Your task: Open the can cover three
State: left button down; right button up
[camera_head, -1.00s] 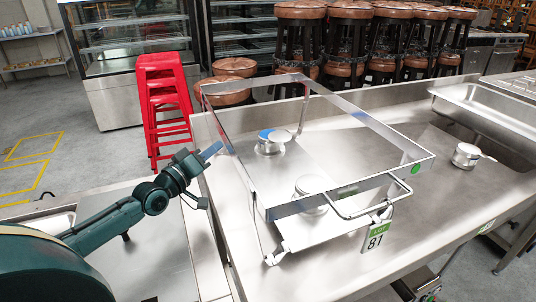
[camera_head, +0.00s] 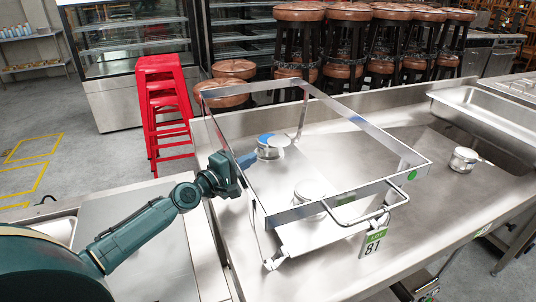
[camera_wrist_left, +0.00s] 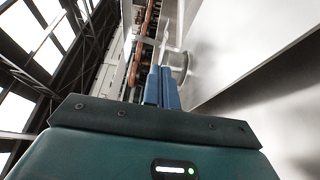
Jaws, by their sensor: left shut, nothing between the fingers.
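Several small round metal cans with lids stand on the steel counter (camera_head: 400,225). One can (camera_head: 268,153) with a blue patch on top stands at the back left inside a metal wire-and-strip frame (camera_head: 350,188). A second can (camera_head: 308,190) stands inside the frame nearer the front, and a third can (camera_head: 464,159) stands to the right, outside it. I cannot tell which one is number three. My left gripper (camera_head: 247,160) is shut and empty, its blue fingers just left of the back-left can. In the left wrist view the fingers (camera_wrist_left: 162,86) are together beside a can (camera_wrist_left: 180,64); contact is unclear.
The frame's bars surround the two left cans, with a front handle (camera_head: 365,208) and a tag reading 81 (camera_head: 373,241). A steel sink basin (camera_head: 490,115) lies at the right. The counter's front right is clear.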

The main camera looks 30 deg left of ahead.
pick_arm(q)
jog(key=w+d+p, duration=0.1)
jog(key=w+d, duration=0.1)
jog(key=w, duration=0.1)
jog(key=shift+w+d+r+p, duration=0.2)
jog(key=shift+d+p, duration=0.1)
jog(key=shift+p, duration=0.1)
jog(key=shift+w+d+f, duration=0.2)
jog(key=shift+w+d, duration=0.1)
jog(key=shift+d, duration=0.4)
pick_arm(e)
jog(key=shift+s+d+r+h, duration=0.2)
jog(key=shift+d+h, duration=0.1)
jog(key=shift+d, duration=0.3)
pick_arm(q)
jog(key=shift+d, duration=0.1)
pick_arm(e)
jog(key=shift+a, duration=0.1)
